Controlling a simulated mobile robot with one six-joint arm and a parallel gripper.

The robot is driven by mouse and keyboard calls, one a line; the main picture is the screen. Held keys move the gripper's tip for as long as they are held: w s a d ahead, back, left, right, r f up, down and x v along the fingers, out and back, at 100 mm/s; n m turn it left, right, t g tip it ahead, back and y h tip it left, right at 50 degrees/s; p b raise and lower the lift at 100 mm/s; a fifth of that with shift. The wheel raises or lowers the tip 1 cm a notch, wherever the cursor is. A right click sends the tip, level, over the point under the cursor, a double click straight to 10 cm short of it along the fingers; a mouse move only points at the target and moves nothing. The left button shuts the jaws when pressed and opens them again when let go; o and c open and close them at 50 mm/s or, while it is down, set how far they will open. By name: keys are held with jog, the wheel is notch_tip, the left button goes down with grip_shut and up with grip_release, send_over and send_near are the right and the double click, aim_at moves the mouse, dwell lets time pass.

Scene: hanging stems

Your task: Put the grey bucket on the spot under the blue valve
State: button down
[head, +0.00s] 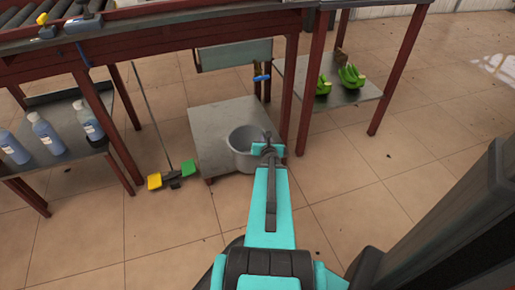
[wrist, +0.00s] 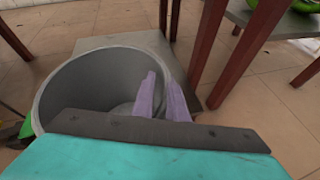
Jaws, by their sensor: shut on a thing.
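The grey bucket (head: 241,146) is open-topped and appears empty. In the head view it overlaps the front right part of a low grey platform (head: 208,120); I cannot tell whether its base touches the platform. My gripper (head: 267,146) is shut on the bucket's right rim. The wrist view shows the bucket (wrist: 62,92) large and close, with the purple fingers of my gripper (wrist: 163,98) at its wall, one inside and one outside. The blue valve (head: 262,77) is behind the bucket, near a red-brown table leg. No marked spot shows clearly.
Red-brown legs (head: 285,95) stand close behind and right of the bucket. A low shelf (head: 350,94) with green bananas (head: 350,76) is at right. Bottles (head: 46,133) stand on a left shelf. A broom with yellow and green parts (head: 155,181) is left. The front floor is open.

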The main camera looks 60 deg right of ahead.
jog(key=s+d+p, duration=0.1)
jog(key=s+p, duration=0.1)
jog(key=p, duration=0.2)
jog(key=s+d+p, duration=0.1)
jog(key=p, duration=0.3)
jog(key=shift+s+d+p, duration=0.1)
jog(key=shift+s+p, duration=0.3)
